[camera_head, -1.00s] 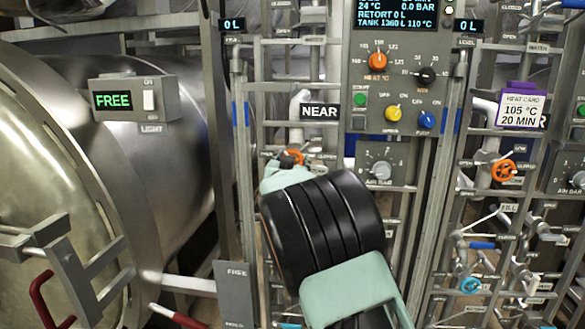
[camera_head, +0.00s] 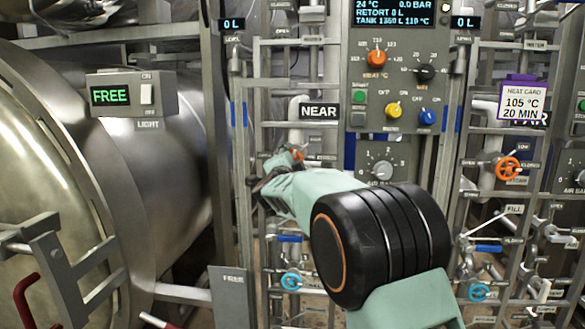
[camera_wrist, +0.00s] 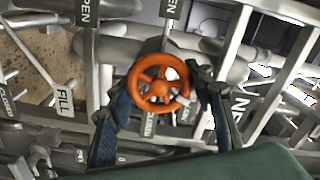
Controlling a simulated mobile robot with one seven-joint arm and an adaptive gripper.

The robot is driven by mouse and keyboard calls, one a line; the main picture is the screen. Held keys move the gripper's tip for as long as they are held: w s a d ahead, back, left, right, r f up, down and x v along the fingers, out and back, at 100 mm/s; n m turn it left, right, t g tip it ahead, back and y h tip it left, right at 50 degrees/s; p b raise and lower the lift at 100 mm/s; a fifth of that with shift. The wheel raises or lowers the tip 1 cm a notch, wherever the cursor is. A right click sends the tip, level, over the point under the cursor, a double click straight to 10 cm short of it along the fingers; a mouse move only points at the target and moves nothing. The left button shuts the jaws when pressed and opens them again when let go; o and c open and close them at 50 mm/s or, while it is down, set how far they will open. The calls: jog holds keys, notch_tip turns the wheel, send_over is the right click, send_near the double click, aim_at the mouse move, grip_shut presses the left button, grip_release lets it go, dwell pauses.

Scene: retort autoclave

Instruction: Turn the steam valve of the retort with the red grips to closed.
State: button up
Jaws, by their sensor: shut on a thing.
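An orange steam handwheel (camera_wrist: 140,86) is centred in the wrist view, with a small pale pointer at its lower right rim. An OPEN label is above it and a CLOSED label below it. My gripper (camera_wrist: 163,92) has one dark finger on each side of the wheel and is shut on it. In the head view, only a bit of the wheel (camera_head: 297,154) shows above my gripper (camera_head: 266,176), under the NEAR sign (camera_head: 319,112). The retort with red grips (camera_head: 38,302) is at the left; its door is partly in view.
The control panel (camera_head: 365,100) stands above my arm. Another orange wheel (camera_head: 508,168) is on the right rack. Pipes, blue levers and a blue wheel (camera_head: 291,281) crowd the near rack. A grey light box (camera_head: 160,97) reads FREE.

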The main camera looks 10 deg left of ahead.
jog(key=m+b, duration=0.2)
jog(key=m, duration=0.2)
jog(key=shift+f+m+b, duration=0.15)
jog(key=shift+m+b, duration=0.25)
jog(key=m+b, duration=0.2)
jog(key=m, duration=0.1)
jog(key=shift+m, duration=0.3)
jog(key=m+b, duration=0.3)
jog(key=m, duration=0.2)
jog(key=shift+m, duration=0.3)
jog(key=o, duration=1.2)
jog(key=shift+c, duration=0.2)
jog(key=s, duration=1.2)
jog(key=shift+a, duration=0.25)
